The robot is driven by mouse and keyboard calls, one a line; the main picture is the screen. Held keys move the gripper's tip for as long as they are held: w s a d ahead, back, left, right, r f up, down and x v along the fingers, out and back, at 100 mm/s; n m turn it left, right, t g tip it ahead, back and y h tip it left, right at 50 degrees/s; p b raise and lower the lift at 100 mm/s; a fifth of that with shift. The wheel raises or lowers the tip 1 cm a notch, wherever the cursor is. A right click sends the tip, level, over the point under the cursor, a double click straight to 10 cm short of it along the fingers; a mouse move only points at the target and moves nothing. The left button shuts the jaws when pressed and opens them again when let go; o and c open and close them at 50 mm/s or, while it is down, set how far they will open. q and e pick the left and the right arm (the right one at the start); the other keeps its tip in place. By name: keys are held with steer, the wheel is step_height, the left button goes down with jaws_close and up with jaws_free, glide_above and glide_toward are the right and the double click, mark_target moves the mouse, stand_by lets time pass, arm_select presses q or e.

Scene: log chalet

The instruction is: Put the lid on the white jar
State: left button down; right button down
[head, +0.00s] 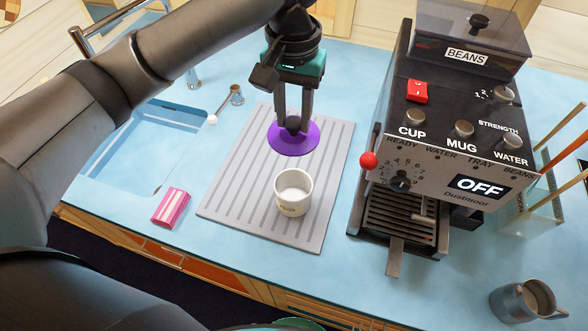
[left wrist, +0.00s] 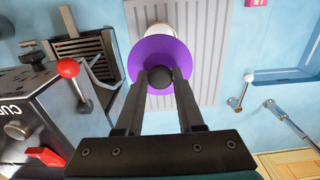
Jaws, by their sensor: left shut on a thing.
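The white jar (head: 292,199) stands upright and open on the grey ribbed mat (head: 240,195). The lid (head: 309,137) is a purple disc with a dark round knob. My left gripper (head: 293,122) is shut on the lid's knob and holds the lid behind the jar in the head view, apart from its rim. In the left wrist view my left gripper (left wrist: 160,82) grips the knob, and the purple lid (left wrist: 162,55) covers part of the jar (left wrist: 166,12). My right gripper is not in view.
A coffee machine (head: 440,130) with a red-knobbed lever (head: 369,160) stands right of the mat. A sink (head: 130,150) and a pink packet (head: 171,208) lie to the left. A metal jug (head: 525,302) stands at the lower right. The counter in front of the machine is mostly clear.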

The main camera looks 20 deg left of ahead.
arm_select(q)
step_height(320, 180, down, 16)
steer(key=b, duration=0.1)
steer(key=shift+f, duration=0.3)
stand_by(0.3)
steer(key=shift+f, duration=0.25)
steer(key=c, duration=0.5)
jaws_free()
steer(key=shift+a, duration=0.1)
